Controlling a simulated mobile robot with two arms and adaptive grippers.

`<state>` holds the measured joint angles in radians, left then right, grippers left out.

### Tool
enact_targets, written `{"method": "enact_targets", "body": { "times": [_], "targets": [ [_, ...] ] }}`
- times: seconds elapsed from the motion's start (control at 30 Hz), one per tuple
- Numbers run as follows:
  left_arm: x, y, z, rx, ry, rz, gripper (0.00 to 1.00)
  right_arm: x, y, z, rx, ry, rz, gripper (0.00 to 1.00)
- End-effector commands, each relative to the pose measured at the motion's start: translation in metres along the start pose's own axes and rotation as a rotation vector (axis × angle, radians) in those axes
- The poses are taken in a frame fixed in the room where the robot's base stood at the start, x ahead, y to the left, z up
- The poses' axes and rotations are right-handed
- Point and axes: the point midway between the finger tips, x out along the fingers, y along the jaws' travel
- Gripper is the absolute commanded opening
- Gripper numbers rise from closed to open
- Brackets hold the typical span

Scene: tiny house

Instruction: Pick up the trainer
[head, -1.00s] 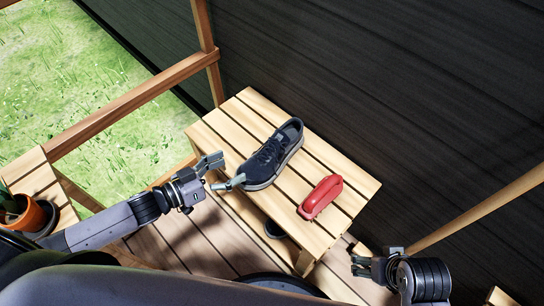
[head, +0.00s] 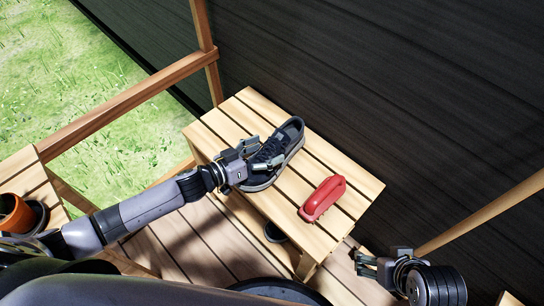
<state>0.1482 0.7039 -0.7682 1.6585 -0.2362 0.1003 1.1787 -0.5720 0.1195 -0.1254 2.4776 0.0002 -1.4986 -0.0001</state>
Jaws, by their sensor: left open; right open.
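The trainer (head: 287,140) is a dark navy shoe with a grey sole. It lies on the slatted wooden table (head: 240,112), left of a red object. My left gripper (head: 263,156) is open at the trainer's near left side, its fingers over the laces and front part and hiding some of them. I cannot tell whether the fingers touch the shoe. My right gripper (head: 362,262) is open and empty at the lower right, away from the table top.
A red handset-like object (head: 323,198) lies on the table right of the trainer. A dark wall (head: 400,80) stands behind the table. A wooden railing (head: 130,105) runs at the left. A terracotta pot (head: 15,213) stands at the far left.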

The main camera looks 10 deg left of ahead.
Motion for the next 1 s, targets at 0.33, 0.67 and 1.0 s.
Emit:
{"method": "enact_targets", "body": {
  "times": [0.33,0.67,1.0],
  "targets": [
    [0.0002,-0.0002,0.0001,0.000,-0.001,-0.001,0.72,-0.0001,-0.0002,-0.0005,0.000,0.002,0.000,0.73],
    [0.0000,-0.0001,0.0001,0.000,-0.001,0.000,0.50,-0.0001,0.0000,-0.0004,0.000,0.002,0.000,0.73],
    [0.0001,0.0003,0.0002,0.000,-0.001,0.001,0.27,-0.0001,0.0000,-0.0002,0.000,0.001,0.000,0.73]
  ]
}}
